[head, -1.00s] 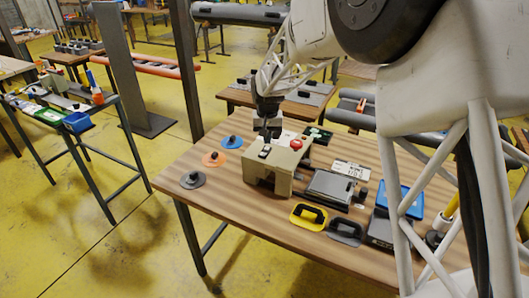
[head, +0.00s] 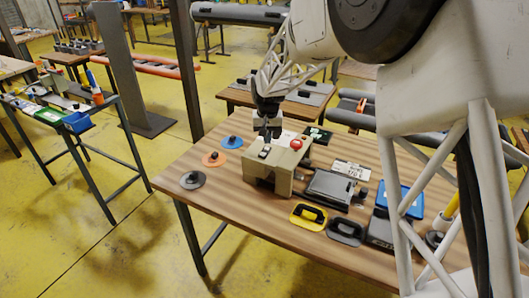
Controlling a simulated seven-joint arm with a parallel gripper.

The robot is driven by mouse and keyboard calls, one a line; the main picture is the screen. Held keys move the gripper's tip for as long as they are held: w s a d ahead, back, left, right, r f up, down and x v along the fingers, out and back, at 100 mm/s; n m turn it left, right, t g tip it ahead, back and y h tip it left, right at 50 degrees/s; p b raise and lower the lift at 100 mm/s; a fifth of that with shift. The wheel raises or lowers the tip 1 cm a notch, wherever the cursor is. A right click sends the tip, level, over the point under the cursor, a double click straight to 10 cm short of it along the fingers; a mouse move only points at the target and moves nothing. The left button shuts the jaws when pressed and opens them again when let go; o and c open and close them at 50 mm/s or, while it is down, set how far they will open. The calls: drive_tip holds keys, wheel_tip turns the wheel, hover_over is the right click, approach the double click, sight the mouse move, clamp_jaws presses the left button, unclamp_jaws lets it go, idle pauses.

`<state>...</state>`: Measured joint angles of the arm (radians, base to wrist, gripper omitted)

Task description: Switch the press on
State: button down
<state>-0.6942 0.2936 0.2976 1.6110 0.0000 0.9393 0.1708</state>
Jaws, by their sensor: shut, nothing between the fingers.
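The press (head: 268,174) is a beige box on the wooden table, with an opening in its front. On its top are a small black switch (head: 264,152) and a red button (head: 296,144). My gripper (head: 266,138) is shut, with nothing held, and points down at the top of the press just behind the switch. I cannot tell whether the fingertips touch the switch, or which way the switch is set.
Blue (head: 232,142), orange (head: 214,159) and grey (head: 192,180) discs with black knobs lie left of the press. The table's front left is clear.

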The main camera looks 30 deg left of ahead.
sight(267, 148)
drive_tip(key=shift+f, duration=1.4)
idle(1.3)
drive_tip(key=shift+r, duration=0.1)
drive_tip(key=shift+r, duration=3.45)
